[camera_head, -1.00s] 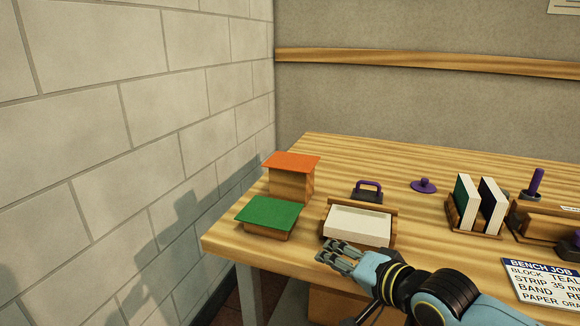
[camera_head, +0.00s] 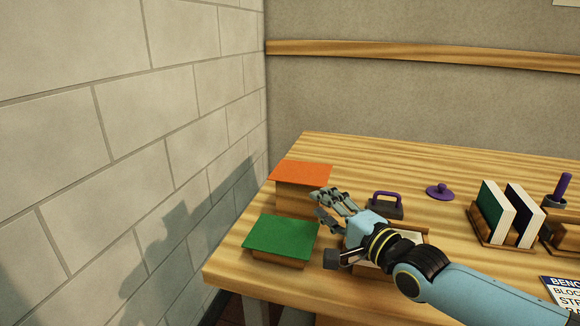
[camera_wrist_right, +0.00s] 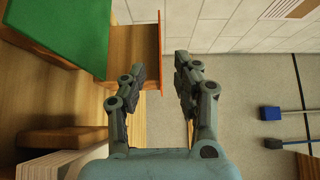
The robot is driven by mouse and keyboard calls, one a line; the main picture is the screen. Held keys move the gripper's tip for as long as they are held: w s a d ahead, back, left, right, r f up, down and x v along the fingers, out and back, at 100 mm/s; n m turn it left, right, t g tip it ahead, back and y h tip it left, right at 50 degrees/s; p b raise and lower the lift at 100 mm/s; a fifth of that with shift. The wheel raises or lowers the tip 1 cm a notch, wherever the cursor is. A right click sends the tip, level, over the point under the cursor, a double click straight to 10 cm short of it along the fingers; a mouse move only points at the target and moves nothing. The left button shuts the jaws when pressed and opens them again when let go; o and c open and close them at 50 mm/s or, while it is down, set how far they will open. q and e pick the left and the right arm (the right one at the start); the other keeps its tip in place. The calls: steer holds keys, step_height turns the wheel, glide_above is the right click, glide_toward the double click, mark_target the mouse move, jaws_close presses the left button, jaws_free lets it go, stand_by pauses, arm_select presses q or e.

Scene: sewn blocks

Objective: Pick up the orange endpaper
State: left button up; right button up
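The orange endpaper (camera_head: 300,173) lies flat on top of a wooden block stand at the table's left end, overhanging it slightly. In the right wrist view its edge (camera_wrist_right: 161,48) shows as a thin orange line, seen edge-on between the fingertips. My right gripper (camera_head: 319,203) is open and empty, just right of and in front of the orange endpaper's stand. Its two fingers stand apart in the wrist view (camera_wrist_right: 159,62). I cannot tell whether either finger touches the sheet. My left gripper is not in view.
A green sheet (camera_head: 282,235) on a lower stand lies in front of the orange one. A purple-handled tool (camera_head: 385,206) and a purple knob (camera_head: 440,191) stand to the right. A paper tray is partly hidden under my arm. A block wall (camera_head: 130,120) borders the left.

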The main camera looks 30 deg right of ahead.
mark_target(287, 182)
steer(key=w+b, duration=0.1)
steer(key=w, duration=0.2)
steer(key=shift+f, duration=0.1)
steer(key=shift+w+a+b, duration=0.15)
steer(key=shift+w+b, duration=0.85)
steer(key=w+b, duration=0.1)
steer(key=b, duration=0.1)
steer(key=w+b, duration=0.4)
steer(key=shift+a+f, duration=0.2)
steer(key=shift+a, duration=0.1)
steer(key=shift+w+b, duration=0.35)
steer(key=shift+r, duration=0.25)
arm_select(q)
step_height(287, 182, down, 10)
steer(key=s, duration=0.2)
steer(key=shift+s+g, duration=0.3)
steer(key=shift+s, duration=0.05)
arm_select(e)
jaws_close()
